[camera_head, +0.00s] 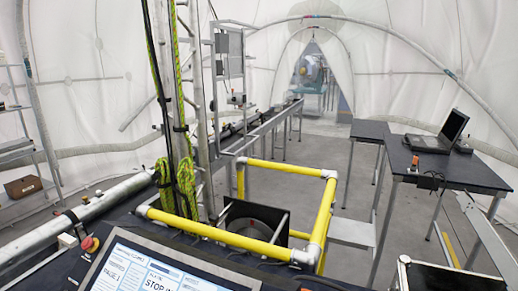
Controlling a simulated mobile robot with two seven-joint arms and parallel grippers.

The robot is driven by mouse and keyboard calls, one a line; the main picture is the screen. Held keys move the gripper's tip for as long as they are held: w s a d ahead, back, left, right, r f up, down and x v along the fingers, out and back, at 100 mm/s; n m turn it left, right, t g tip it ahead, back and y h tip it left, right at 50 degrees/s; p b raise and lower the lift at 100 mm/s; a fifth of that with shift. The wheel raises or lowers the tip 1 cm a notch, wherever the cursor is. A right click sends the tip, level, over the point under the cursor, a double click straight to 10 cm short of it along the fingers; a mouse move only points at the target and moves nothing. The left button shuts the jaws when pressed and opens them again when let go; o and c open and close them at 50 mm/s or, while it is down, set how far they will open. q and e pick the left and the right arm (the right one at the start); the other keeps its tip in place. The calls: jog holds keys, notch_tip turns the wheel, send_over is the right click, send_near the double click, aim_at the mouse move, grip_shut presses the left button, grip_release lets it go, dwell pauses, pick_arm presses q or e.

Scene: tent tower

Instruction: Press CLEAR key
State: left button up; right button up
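A control panel screen (160,270) is tilted at the bottom left, cut off by the lower edge of the view. It has blue and white boxes; I can read "PAGE 1" and part of a "STOP" line. I cannot make out a key marked CLEAR on the part that shows. Neither of my grippers is in view.
A yellow pipe railing (215,232) with white joints stands just behind the panel. A metal mast (203,110) with ropes rises on the left. Dark tables (455,172) stand at the right, one with an open laptop (452,127). Floor between railing and tables looks clear.

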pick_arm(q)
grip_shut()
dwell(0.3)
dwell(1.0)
